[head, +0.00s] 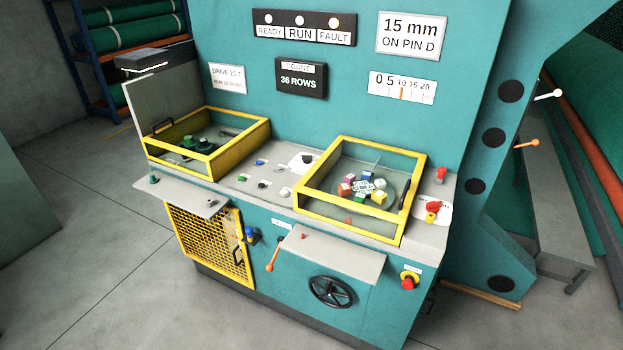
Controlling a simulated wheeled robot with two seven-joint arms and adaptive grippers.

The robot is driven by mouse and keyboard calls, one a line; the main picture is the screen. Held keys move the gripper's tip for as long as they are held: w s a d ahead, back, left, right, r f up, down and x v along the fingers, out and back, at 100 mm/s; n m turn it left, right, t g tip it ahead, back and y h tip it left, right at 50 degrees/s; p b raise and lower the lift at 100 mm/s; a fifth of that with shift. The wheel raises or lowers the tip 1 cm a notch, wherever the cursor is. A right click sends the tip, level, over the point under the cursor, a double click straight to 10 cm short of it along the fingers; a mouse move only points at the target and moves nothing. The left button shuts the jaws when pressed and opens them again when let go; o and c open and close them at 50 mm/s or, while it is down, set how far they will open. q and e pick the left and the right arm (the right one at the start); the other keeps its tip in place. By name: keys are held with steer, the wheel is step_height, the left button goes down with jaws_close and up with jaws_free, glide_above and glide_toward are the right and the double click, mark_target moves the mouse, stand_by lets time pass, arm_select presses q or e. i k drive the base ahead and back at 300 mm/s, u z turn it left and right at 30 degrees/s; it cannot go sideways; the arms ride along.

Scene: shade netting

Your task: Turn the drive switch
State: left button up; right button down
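No control carries a drive switch label that I can read in the head view, so I cannot tell which one it is. A black knob (307,158) on a white plate sits at the back of the grey console between the two yellow-framed guards. A smaller dark knob (262,184) and a green button (241,179) are in front of it. A red rotary handle (433,207) on a yellow and white plate is at the console's right end. Neither of my grippers is in view.
A grey shelf (335,255), black handwheel (331,291), orange-knobbed lever (271,266) and red stop button (408,283) project from the front. Floor at left is clear.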

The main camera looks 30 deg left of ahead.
mark_target(434, 208)
steer(key=u, duration=0.1)
steer(key=i, duration=0.95)
steer(key=z, duration=0.35)
